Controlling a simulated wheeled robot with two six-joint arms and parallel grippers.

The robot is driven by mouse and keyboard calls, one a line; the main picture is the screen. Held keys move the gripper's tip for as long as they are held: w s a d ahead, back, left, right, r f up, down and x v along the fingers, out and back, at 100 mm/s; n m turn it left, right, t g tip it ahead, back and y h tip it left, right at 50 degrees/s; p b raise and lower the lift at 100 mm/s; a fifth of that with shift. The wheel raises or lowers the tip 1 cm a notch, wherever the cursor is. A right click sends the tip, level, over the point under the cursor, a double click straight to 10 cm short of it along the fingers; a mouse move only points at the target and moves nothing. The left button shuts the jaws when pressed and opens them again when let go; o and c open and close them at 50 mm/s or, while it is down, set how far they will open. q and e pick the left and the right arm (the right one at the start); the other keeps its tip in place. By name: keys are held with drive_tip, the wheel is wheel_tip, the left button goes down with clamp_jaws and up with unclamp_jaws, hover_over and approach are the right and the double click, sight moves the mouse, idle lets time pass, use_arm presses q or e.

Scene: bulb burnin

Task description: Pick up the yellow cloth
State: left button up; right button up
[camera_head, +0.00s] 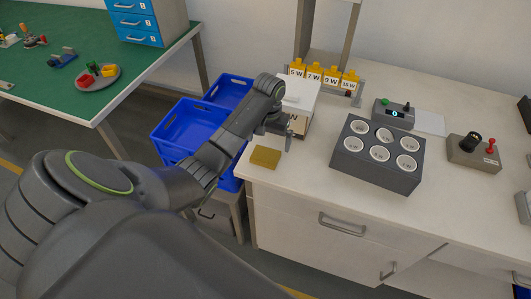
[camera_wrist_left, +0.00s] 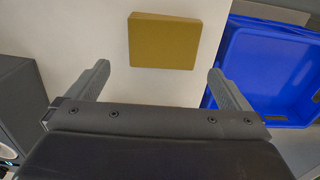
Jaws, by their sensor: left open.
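The yellow cloth (camera_head: 265,157) is a small, flat, folded mustard-yellow block near the left front corner of the white workbench. My left gripper (camera_head: 284,138) is above the bench, just right of and behind the cloth in the head view. In the left wrist view the cloth (camera_wrist_left: 164,40) lies beyond the fingertips, roughly centred between the two open fingers (camera_wrist_left: 158,76). The fingers are apart and nothing is between them. My right gripper is not in view.
A white box (camera_head: 300,98) stands behind my left gripper. A grey block with several round sockets (camera_head: 372,175) is to the right. Blue crates (camera_head: 172,130) stand left of the bench; one also shows in the wrist view (camera_wrist_left: 270,72). Bare bench lies right of the cloth.

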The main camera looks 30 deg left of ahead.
sight(267, 151)
use_arm(q)
wheel_tip(267, 151, down, 4)
drive_tip(key=shift+s+a+f, duration=0.1)
drive_tip(key=shift+a+f, duration=0.05)
drive_tip(key=shift+f, duration=0.1)
drive_tip(key=shift+c, duration=0.3)
drive_tip(key=c, duration=1)
drive_tip(key=shift+o, duration=0.2)
wheel_tip(267, 151, up, 10)
drive_tip(key=p, duration=0.1)
drive_tip(key=shift+r, duration=0.1)
